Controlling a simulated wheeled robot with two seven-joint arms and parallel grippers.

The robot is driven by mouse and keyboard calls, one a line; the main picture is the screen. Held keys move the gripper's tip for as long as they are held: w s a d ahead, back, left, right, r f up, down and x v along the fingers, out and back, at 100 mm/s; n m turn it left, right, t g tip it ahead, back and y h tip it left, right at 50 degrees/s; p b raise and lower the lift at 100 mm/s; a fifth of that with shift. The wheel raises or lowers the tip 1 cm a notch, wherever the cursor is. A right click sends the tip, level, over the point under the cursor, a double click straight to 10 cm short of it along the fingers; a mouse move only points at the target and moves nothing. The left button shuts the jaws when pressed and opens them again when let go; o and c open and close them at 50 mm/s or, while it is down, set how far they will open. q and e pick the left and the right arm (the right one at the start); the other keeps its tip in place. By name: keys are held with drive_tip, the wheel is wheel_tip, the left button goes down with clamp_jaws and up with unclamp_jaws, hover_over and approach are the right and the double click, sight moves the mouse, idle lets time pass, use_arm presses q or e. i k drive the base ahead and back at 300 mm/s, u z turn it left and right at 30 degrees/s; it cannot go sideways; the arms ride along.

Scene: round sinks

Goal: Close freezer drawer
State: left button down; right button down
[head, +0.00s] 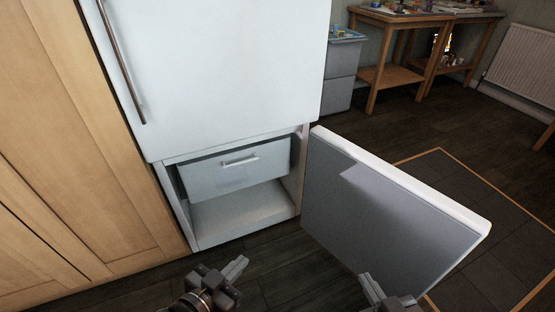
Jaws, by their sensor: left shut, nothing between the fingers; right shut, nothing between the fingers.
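The white fridge-freezer stands ahead in the head view, its lower freezer door (388,218) swung wide open to the right. Inside the freezer compartment, the pale drawer (225,183) with a bar handle (239,161) sits in the upper part; its front appears to stick out a little. Below it is an empty space with a bare floor (243,211). My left gripper (240,268) is shut and empty, low in front of the compartment and apart from the drawer. My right gripper (372,287) is shut and empty near the lower edge of the open door; I cannot tell whether it touches it.
The upper fridge door (220,70) is closed, with a long vertical handle (120,62). Wooden cabinets (75,130) flank it on the left. Grey bins (342,75) and a wooden table (385,45) stand behind. Dark floor lies in front of the freezer.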

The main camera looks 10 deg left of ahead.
sight(182, 168)
drive_tip(key=z, duration=0.05)
drive_tip(key=k, duration=0.3)
drive_tip(key=u, duration=0.6)
drive_tip(key=i, duration=0.9)
drive_tip(key=u, duration=0.45)
